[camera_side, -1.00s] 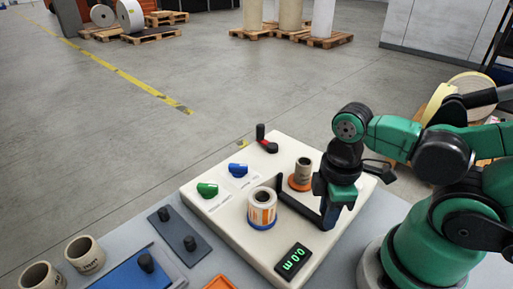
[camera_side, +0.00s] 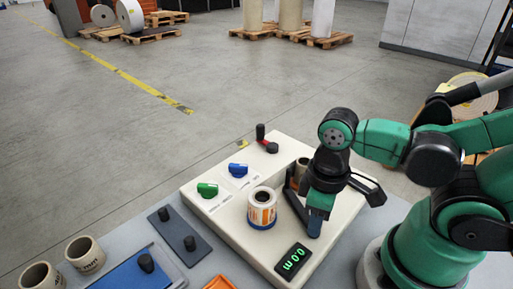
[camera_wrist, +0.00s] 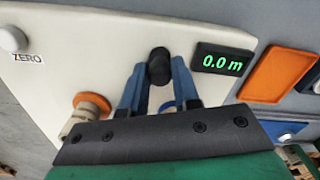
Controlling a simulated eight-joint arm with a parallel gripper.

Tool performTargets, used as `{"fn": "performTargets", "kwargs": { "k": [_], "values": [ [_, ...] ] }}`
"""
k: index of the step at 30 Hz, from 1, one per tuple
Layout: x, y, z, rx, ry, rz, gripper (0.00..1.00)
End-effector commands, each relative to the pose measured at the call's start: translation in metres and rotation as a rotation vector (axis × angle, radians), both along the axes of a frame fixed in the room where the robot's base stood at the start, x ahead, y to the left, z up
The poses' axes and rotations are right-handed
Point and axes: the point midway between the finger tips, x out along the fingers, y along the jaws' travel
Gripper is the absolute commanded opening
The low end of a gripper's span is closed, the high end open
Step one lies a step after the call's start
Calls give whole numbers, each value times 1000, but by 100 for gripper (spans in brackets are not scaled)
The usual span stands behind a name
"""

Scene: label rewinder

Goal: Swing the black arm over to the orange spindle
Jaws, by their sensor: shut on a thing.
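The black arm (camera_side: 294,203) is a dark bar above the cream panel, partly hidden by my gripper in the side view. My gripper (camera_side: 316,226) is shut on the arm's black knob, which shows between the blue fingers in the wrist view (camera_wrist: 158,66). The orange spindle (camera_wrist: 92,103) carries a cardboard core, left of my fingers in the wrist view. In the side view the core (camera_side: 300,170) is mostly hidden behind my gripper. A roll with orange and white labels (camera_side: 262,208) stands upright on a blue base, left of the arm.
Cardboard cores (camera_side: 85,254) stand at the left.

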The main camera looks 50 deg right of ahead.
Motion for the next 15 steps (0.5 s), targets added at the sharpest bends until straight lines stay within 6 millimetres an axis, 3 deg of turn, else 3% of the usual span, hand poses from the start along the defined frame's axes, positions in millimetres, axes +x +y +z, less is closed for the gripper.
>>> {"fn": "performTargets", "kwargs": {
  "k": [7, 8, 10, 11, 15],
  "values": [
    [0, 1, 0, 6, -2, 2, 0],
    [0, 1, 0, 6, -2, 2, 31],
    [0, 1, 0, 6, -2, 2, 51],
    [0, 1, 0, 6, -2, 2, 58],
    [0, 1, 0, 5, -2, 2, 58]
  ]
}}
